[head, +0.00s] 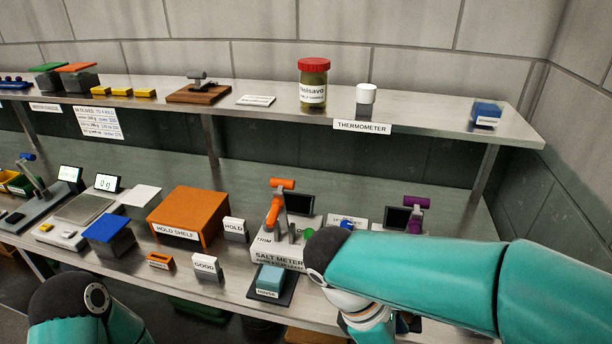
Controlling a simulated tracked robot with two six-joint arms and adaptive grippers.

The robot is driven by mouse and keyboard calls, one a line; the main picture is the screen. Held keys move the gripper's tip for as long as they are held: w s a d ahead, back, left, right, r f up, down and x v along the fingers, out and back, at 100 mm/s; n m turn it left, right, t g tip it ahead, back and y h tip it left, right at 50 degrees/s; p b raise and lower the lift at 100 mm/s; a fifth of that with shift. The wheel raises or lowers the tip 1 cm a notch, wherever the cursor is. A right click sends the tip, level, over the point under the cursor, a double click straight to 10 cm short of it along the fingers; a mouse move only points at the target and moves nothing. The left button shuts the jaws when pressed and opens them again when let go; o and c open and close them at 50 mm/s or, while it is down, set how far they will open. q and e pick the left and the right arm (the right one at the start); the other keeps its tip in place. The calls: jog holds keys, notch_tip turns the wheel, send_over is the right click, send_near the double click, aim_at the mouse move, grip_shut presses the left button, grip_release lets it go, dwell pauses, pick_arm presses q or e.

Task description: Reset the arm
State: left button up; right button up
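My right arm, teal with a dark joint, reaches in from the right across the bench front. Its wrist bends downward in front of the salt meter (276,256), and its gripper fingers cannot be made out. Only a dark joint and teal link of my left arm show at the bottom left; the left gripper is out of the frame. The salt meter has an orange-handled lever (273,208) standing raised, a dark screen (299,202) and a green button (309,233). My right arm hides part of the bench to its right.
A purple-handled device (417,204) stands behind my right arm. An orange hold shelf box (188,216) and a blue-topped block (108,232) stand left. The upper shelf holds a red-lidded jar (313,84).

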jog(key=s+a+f+m+t+y, duration=0.1)
jog(key=f+m+y, duration=0.4)
jog(key=f, duration=1.2)
jog(key=s+f+m+t+y, duration=0.1)
jog(key=s+f+m+y, duration=0.2)
jog(key=f+m, duration=0.9)
notch_tip(320, 180, down, 5)
jog(key=shift+s+a+f+y, duration=0.1)
jog(key=shift+s+a+y, duration=0.3)
jog(key=shift+y, duration=0.5)
